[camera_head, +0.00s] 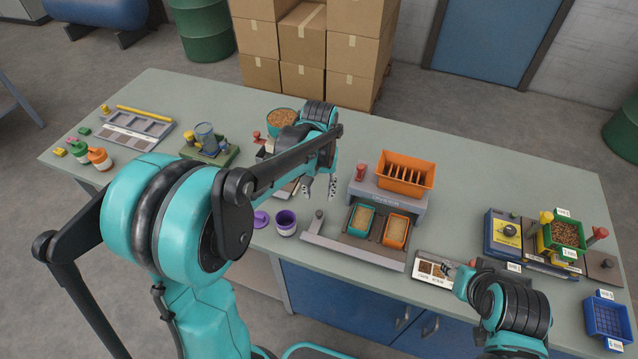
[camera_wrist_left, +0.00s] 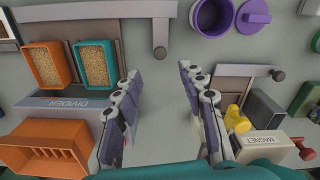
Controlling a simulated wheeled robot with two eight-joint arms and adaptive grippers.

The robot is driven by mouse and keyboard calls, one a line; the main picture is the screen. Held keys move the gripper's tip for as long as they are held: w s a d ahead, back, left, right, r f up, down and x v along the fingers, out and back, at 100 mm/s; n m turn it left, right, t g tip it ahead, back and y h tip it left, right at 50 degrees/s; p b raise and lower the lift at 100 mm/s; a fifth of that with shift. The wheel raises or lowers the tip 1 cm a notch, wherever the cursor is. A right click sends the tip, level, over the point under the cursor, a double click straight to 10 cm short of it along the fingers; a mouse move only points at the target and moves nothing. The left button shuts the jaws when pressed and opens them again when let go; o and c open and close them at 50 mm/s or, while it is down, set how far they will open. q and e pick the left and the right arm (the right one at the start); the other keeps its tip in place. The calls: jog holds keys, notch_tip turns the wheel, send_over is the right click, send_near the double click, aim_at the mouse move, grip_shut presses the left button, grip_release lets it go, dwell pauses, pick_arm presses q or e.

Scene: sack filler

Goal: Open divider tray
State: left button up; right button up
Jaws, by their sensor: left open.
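The grey divider (camera_head: 388,196) stands near the table's middle, with an orange slotted hopper (camera_head: 407,170) on top. Its low tray (camera_head: 350,252) lies in front, holding a teal bin (camera_head: 360,220) and an orange bin (camera_head: 397,231), both with grain. My left gripper (camera_head: 320,188) is open and empty, above the table left of the divider. In the left wrist view its fingers (camera_wrist_left: 160,85) are spread, apart from the knob. My right gripper (camera_head: 450,268) is near a small sample card, its jaws unclear.
The magnet unit (camera_wrist_left: 262,143) stands left of the divider, partly hidden by my left arm in the head view. A purple cup (camera_head: 286,224) and purple lid (camera_head: 261,219) sit near the front edge. A sample card (camera_head: 433,270) lies right of the tray.

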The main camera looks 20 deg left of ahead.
pick_arm(q)
jog(key=shift+r, duration=1.65)
jog(key=s+m+t+b, duration=0.2)
jog(key=s+t+b, duration=0.2)
jog(key=s, duration=1.1)
jog(key=t, duration=0.3)
jog(key=shift+f, duration=0.35)
jog(key=shift+s, duration=0.15)
